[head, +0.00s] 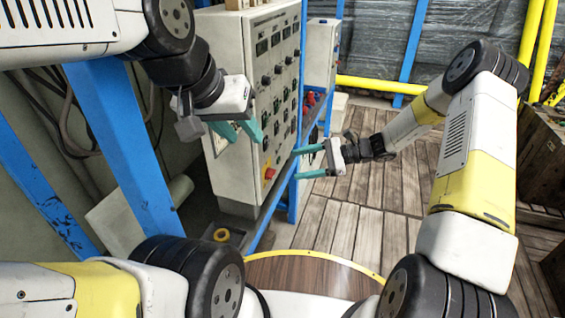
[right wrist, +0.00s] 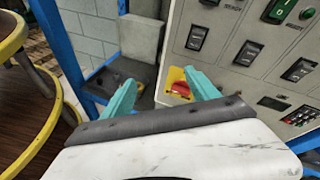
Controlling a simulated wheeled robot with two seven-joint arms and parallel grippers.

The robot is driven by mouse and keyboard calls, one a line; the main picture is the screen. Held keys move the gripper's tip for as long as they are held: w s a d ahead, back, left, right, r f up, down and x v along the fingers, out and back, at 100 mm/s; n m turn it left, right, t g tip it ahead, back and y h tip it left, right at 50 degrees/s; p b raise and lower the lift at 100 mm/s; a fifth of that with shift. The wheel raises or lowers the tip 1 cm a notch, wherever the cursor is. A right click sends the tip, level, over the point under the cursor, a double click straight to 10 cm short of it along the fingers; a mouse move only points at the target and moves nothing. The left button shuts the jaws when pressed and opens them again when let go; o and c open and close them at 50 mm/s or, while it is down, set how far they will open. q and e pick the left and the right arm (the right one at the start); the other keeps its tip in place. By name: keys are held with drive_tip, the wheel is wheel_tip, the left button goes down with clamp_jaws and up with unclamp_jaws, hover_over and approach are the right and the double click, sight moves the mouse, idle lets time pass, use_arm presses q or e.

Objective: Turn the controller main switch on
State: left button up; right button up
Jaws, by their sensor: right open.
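The controller (head: 233,90) is a pale grey cabinet on a blue frame, with rows of dark switches and knobs. A red switch on a yellow plate (head: 269,173), apparently the main switch, sits low on its front panel. In the right wrist view the red switch (right wrist: 180,89) shows just behind the right-hand finger, partly covered; its handle angle is unclear. My right gripper (head: 297,164) is open and empty, to the right of the switch, fingers pointing at the panel. My left gripper (head: 248,138) is open and empty by the cabinet's left side, above the switch's height.
A round wooden table top with a yellow rim (head: 310,254) is close in front of me. A blue frame post (head: 120,145) stands left of the cabinet. A yellow ring (head: 221,235) lies low beside the cabinet.

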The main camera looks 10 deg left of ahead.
sight(271, 174)
drive_tip(key=w+a+f+m+t+y, duration=0.2)
drive_tip(key=w+f+m+t+y, duration=0.15)
drive_tip(key=f+m, duration=0.55)
drive_tip(key=w+a+f+n, duration=0.1)
drive_tip(key=w+a+f, duration=0.1)
drive_tip(key=a, duration=0.5)
drive_tip(key=shift+a+f+n+t, duration=0.2)
drive_tip(key=shift+n+t, duration=0.1)
drive_tip(key=shift+t, duration=0.15)
drive_tip(key=shift+c, duration=0.4)
drive_tip(key=c, duration=1.3)
